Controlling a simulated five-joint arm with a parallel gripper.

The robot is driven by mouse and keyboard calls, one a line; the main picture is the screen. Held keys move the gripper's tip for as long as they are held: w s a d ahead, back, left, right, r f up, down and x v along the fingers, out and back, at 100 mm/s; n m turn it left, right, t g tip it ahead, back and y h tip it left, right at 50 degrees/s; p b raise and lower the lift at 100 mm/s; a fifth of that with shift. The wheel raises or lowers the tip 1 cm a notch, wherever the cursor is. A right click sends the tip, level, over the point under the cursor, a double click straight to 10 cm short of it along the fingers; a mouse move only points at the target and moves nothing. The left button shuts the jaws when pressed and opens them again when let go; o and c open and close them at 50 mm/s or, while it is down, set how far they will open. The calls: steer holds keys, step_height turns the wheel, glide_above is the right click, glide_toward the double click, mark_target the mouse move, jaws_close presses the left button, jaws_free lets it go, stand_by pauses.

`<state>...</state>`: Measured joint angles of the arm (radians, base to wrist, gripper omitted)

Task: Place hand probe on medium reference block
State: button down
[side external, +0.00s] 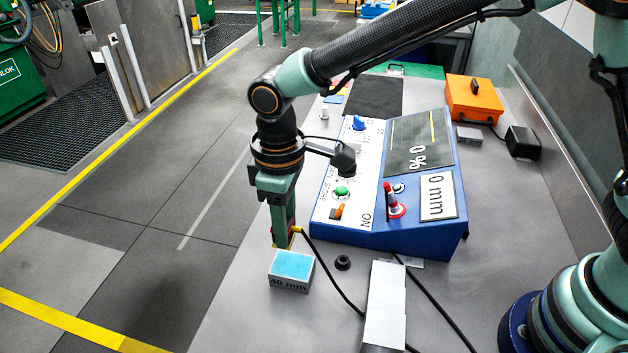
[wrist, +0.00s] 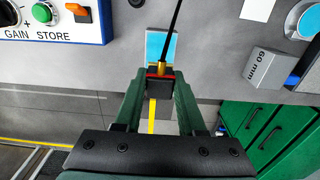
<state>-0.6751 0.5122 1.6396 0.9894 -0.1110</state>
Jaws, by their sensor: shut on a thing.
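My gripper (side external: 283,238) points down and is shut on the hand probe. In the wrist view the probe (wrist: 160,85) is a small dark block with a red edge and a yellow cable fitting, held between the green fingers (wrist: 160,100). A grey reference block (side external: 290,284) marked "40 mm", with a light blue top, stands below the probe in the side view. The probe's lower end is at the back edge of that top; I cannot tell whether they touch. In the wrist view the blue top (wrist: 158,46) is partly hidden behind the probe and its cable.
A blue console (side external: 405,230) with knobs and displays stands behind the block. A block (wrist: 265,68) marked "60 mm" lies to the right in the wrist view. A black cable (side external: 335,285) runs from the probe across the bench. An orange case (side external: 473,102) stands further back.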

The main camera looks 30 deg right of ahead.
steer(key=shift+f, duration=3)
steer(key=shift+f, duration=0.1)
steer(key=c, duration=0.5)
jaws_free()
